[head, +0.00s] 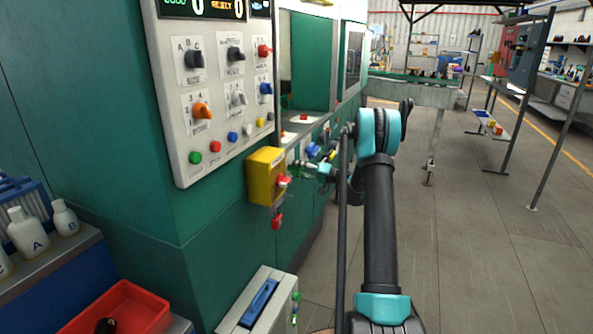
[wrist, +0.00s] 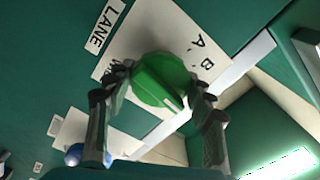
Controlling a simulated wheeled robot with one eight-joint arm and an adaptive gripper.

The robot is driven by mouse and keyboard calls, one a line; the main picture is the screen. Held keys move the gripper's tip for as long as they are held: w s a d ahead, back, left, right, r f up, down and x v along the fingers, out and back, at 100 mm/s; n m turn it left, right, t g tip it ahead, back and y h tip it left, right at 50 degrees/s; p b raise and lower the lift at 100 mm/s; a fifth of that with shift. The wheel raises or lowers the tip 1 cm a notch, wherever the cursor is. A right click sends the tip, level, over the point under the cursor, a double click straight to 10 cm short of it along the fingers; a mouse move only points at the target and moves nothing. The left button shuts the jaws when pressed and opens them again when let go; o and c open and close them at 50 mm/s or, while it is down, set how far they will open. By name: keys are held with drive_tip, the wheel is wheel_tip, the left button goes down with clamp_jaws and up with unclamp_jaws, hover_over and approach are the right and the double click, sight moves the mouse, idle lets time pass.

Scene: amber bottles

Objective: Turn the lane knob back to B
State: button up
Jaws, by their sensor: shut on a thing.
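The lane knob (wrist: 160,78) is green and round with a raised grip. It sits on a white plate (wrist: 150,32) beside a "LANE" label (wrist: 107,25) in the wrist view. The letters A and B are printed on the plate to the upper right of the knob; other lettering at its left is partly hidden. A pale line on the knob points toward the lower right of the picture. My gripper (wrist: 157,92) is shut on the knob, one finger on each side. In the head view my gripper (head: 322,170) is small beside the green machine, and the knob cannot be made out.
A yellow box (head: 264,175) with a red switch juts from the machine near my gripper. A control panel (head: 215,125) with several knobs is at the left. A blue round knob (wrist: 74,155) lies lower left in the wrist view. Open floor is at the right.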

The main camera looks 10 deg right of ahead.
drive_tip(key=n, duration=0.5)
drive_tip(key=shift+n, duration=0.3)
drive_tip(key=shift+s+n, duration=0.1)
drive_tip(key=shift+n, duration=2.2)
drive_tip(key=o, duration=1.2)
drive_tip(key=shift+d, duration=0.1)
drive_tip(key=v, duration=1.2)
